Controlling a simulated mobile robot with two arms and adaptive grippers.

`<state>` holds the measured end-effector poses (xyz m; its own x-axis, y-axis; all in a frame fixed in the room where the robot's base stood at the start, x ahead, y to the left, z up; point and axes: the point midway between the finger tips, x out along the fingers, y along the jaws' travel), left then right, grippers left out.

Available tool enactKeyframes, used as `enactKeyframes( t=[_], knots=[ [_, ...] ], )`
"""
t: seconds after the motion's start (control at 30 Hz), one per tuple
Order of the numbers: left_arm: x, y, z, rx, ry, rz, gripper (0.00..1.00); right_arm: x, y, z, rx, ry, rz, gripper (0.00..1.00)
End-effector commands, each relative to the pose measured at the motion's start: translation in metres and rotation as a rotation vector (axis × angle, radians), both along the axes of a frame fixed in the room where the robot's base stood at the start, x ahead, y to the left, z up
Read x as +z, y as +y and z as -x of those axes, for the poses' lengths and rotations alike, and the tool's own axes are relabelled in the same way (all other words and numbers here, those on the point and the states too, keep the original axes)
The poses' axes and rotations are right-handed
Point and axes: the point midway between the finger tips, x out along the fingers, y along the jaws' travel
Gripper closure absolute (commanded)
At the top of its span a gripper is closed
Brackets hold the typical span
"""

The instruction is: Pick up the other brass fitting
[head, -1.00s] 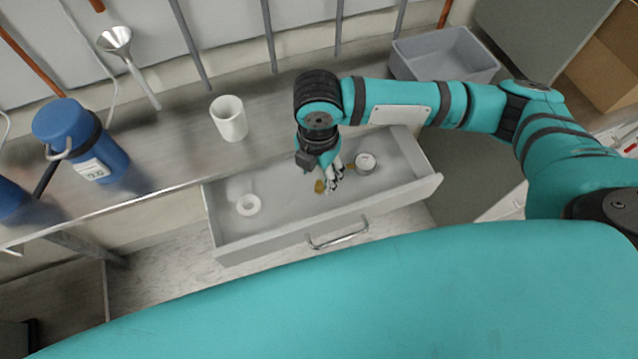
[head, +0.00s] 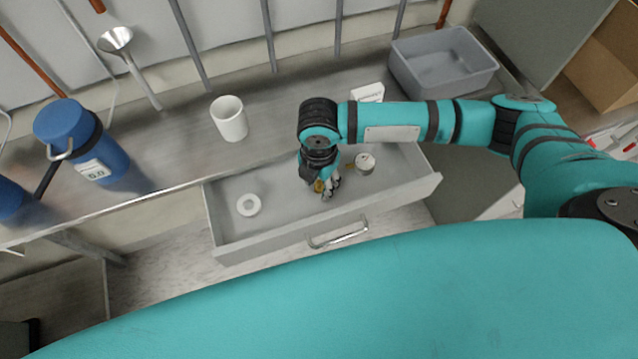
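The drawer (head: 283,243) below the bench stands pulled out. A small brass fitting (head: 319,186) lies in it, right beside the fingers of my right gripper (head: 331,189). A second small brass-coloured piece (head: 349,167) shows partly to the right, near a round metal tin. My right gripper reaches down into the drawer from above. Its pale fingertips look spread apart, with nothing seen between them. The wrist hides part of the drawer behind the fingers. My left gripper is out of view.
The drawer also holds a white ring (head: 248,205) at left and the round tin (head: 365,163) at right. On the bench stand a white cup (head: 229,119), a blue flask (head: 80,140), a funnel (head: 117,41) and a grey bin (head: 443,64). The drawer's front wall and handle (head: 338,234) face me.

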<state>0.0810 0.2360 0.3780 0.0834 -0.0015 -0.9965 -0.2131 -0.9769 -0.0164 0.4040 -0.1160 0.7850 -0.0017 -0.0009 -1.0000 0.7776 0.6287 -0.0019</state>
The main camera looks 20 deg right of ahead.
Motion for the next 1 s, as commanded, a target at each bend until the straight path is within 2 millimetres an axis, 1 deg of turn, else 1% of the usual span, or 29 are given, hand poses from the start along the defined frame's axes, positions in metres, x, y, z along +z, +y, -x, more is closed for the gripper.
enactKeyframes(
  t=[0.03,0.2,0.27,0.5,0.57,0.63,0.67,0.9,1.0],
  knots=[
    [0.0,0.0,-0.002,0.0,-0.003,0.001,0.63,0.0,0.0,0.0,0.0,0.0,0.0,0.71],
    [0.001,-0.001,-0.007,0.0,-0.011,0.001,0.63,0.0,0.0,0.0,0.0,0.0,0.0,0.93],
    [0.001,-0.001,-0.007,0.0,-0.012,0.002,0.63,0.0,0.0,0.0,0.0,0.0,0.0,1.0],
    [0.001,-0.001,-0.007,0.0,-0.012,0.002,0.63,0.001,0.0,0.0,-0.001,0.0,0.0,1.0],
    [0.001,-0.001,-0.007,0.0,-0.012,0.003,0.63,0.003,0.0,0.0,-0.001,-0.001,-0.001,1.0],
    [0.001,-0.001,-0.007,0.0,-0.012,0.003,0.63,0.01,0.0,-0.001,-0.001,-0.001,0.0,1.0],
    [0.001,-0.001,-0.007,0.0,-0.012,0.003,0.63,0.014,0.0,-0.001,0.0,-0.003,-0.001,1.0],
    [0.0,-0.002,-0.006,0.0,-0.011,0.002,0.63,0.063,0.0,-0.001,0.001,-0.005,-0.002,1.0],
    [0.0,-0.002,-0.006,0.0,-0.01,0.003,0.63,0.08,0.0,-0.001,0.001,-0.004,-0.001,1.0]
  ],
)
